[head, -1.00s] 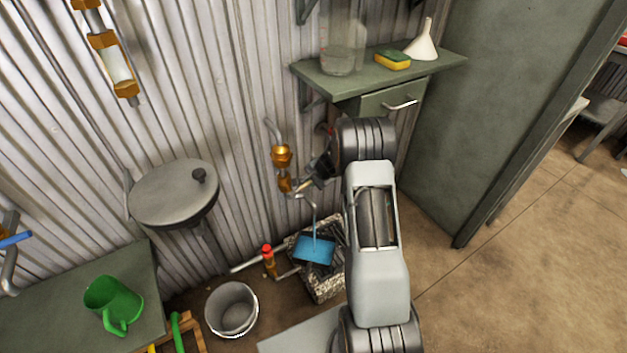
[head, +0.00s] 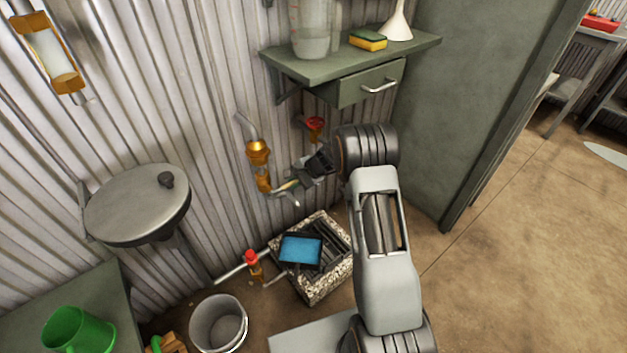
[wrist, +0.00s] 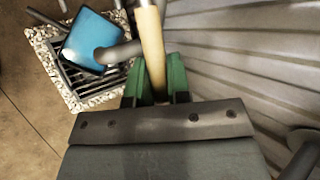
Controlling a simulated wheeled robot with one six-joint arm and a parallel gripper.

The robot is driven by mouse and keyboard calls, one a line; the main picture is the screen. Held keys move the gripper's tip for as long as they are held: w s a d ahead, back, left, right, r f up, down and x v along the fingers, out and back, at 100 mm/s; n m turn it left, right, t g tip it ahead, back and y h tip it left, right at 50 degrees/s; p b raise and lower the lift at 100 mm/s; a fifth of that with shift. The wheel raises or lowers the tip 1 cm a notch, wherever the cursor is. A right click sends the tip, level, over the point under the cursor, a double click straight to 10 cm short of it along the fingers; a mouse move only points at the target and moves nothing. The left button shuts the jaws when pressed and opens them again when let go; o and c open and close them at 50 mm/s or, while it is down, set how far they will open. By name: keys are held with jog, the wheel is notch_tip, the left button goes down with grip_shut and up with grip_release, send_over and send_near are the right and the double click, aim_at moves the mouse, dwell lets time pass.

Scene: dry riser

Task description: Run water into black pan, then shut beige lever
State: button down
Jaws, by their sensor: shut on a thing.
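The black pan (head: 299,267) sits on the floor grate and holds blue water (head: 300,249). In the wrist view the blue water (wrist: 88,38) shows beneath the grey spout (wrist: 120,53), which partly covers it. The brass tap (head: 258,153) is on the corrugated wall, its spout (head: 292,198) above the pan. No stream shows below it. The beige lever (wrist: 152,45) runs between the green fingers of my gripper (wrist: 159,78), which is shut on it. My gripper also shows beside the tap in the head view (head: 298,180).
A drain box (head: 318,288) with a stony rim surrounds the grate. A red-topped valve (head: 252,262) and a metal bucket (head: 218,322) stand left of it. A red-handled valve (head: 315,125) is above my gripper. A green shelf (head: 350,62) and a round basin lid (head: 135,205) flank the tap.

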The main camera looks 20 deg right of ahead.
dwell(0.3)
jog(key=c, duration=1.1)
grip_release()
jog(key=p+v, duration=0.2)
jog(key=v, duration=1.1)
jog(key=shift+s+d+r+p, duration=0.15)
jog(key=shift+d+r+p, duration=0.05)
jog(key=shift+d+p, duration=0.2)
jog(key=shift+a, duration=0.1)
